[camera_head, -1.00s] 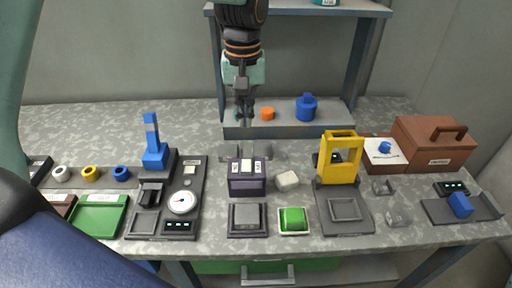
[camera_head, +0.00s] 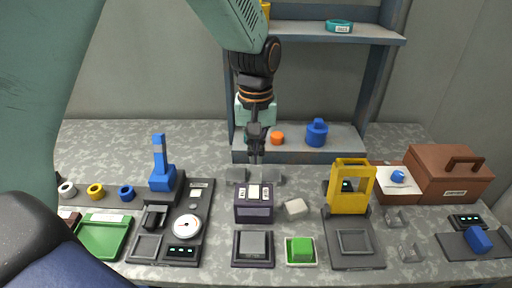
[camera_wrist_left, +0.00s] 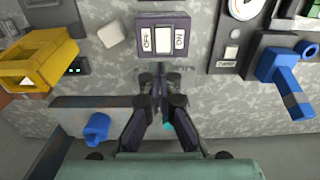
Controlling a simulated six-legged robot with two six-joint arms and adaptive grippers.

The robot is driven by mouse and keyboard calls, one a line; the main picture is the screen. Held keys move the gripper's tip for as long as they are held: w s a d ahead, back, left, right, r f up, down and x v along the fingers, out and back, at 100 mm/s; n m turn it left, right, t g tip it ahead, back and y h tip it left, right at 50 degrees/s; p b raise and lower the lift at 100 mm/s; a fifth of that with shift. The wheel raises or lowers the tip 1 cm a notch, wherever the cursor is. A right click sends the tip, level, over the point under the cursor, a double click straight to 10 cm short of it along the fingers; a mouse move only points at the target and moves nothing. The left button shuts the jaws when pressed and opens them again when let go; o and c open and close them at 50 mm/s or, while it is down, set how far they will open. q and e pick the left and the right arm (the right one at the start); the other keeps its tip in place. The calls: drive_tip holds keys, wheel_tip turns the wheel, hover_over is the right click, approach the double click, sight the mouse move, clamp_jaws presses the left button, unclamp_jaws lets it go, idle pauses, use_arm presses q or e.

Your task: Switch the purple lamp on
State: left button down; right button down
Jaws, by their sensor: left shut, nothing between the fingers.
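A dark purple box (camera_head: 254,210) stands on the table in the middle of the head view. Its top has a white rocker between two white labels; the wrist view shows the box (camera_wrist_left: 163,52) at the top, with the labels reading ON and OFF. I cannot tell a lit lamp on it. My left gripper (camera_head: 256,160) is shut and empty, pointing down just behind and above the box. In the wrist view its fingertips (camera_wrist_left: 161,76) are close to the box's near edge, apparently apart from it. My right gripper is not in view.
A white block (camera_head: 295,208) and yellow frame (camera_head: 351,185) stand right of the box. A gauge panel (camera_head: 187,228) with a blue lever (camera_head: 161,170) is left. A grey button pad (camera_head: 253,246) and green button (camera_head: 300,250) are in front. A shelf (camera_head: 300,146) stands behind.

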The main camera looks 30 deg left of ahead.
sight(256, 191)
use_arm(q)
wheel_tip(256, 191, down, 9)
drive_tip(key=shift+r+b, duration=0.15)
drive_tip(key=shift+b, duration=0.3)
drive_tip(key=shift+w+f, duration=0.15)
drive_tip(key=shift+f, duration=0.4)
drive_tip(key=shift+f+p, duration=0.1)
drive_tip(key=shift+p, duration=0.25)
drive_tip(key=shift+s+a+p, duration=0.4)
drive_tip(key=shift+a+p, duration=0.1)
drive_tip(key=shift+a, duration=0.2)
